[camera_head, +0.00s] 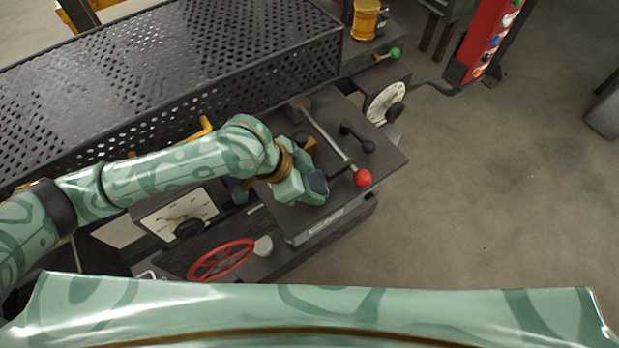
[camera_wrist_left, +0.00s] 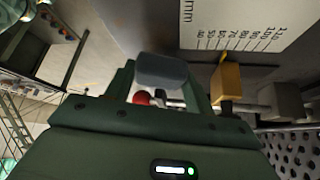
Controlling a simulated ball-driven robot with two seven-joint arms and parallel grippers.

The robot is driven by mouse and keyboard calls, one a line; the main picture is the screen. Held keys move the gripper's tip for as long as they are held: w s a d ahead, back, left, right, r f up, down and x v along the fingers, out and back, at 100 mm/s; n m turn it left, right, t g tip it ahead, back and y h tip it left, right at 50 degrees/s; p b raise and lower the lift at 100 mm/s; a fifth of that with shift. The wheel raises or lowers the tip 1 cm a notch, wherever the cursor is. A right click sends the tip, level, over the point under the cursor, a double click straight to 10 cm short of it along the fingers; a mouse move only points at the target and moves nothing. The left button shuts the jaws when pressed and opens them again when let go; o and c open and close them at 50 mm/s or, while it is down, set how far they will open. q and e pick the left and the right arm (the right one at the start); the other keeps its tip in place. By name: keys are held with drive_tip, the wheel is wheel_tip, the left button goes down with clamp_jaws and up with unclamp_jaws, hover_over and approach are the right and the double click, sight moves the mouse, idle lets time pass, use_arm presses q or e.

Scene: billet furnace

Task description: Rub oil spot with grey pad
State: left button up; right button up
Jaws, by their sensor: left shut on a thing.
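My left gripper (camera_head: 312,190) is over the front part of the dark machine top (camera_head: 385,158). It is shut on the grey pad (camera_head: 319,182), a small dark grey block at its fingertips. In the left wrist view the grey pad (camera_wrist_left: 162,70) sits between the two green fingers. I cannot tell whether the pad touches the machine top. I cannot make out the oil spot in either view; the gripper and arm cover part of the top. My right gripper is not in view.
A lever with a red knob (camera_head: 362,177) stands just right of the gripper, with a black handle (camera_head: 357,136) behind it. A yellow block (camera_wrist_left: 228,82) is close by. A perforated guard (camera_head: 170,70) lies behind; a red handwheel (camera_head: 221,260) is in front. Open floor lies right.

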use_arm(q)
drive_tip(key=shift+f, duration=0.7)
drive_tip(key=shift+a, duration=0.1)
drive_tip(key=shift+s+a+r, duration=0.1)
drive_tip(key=shift+s+a, duration=0.05)
drive_tip(key=shift+a, duration=0.05)
drive_tip(key=a+p, duration=0.1)
drive_tip(key=s+a+p, duration=0.1)
drive_tip(key=shift+s+r+p, duration=0.15)
drive_tip(key=shift+s+p, duration=0.15)
drive_tip(key=shift+s+a, duration=0.25)
drive_tip(key=shift+a, duration=0.15)
drive_tip(key=shift+p, duration=0.55)
drive_tip(key=shift+w+d+f, duration=0.2)
drive_tip(key=shift+d, duration=0.1)
drive_tip(key=shift+w+d+p, duration=0.35)
drive_tip(key=shift+w+d, duration=0.2)
drive_tip(key=shift+d, duration=0.2)
drive_tip(key=shift+w+d+p, duration=0.3)
drive_tip(key=shift+w+d, duration=0.2)
drive_tip(key=shift+d, duration=0.2)
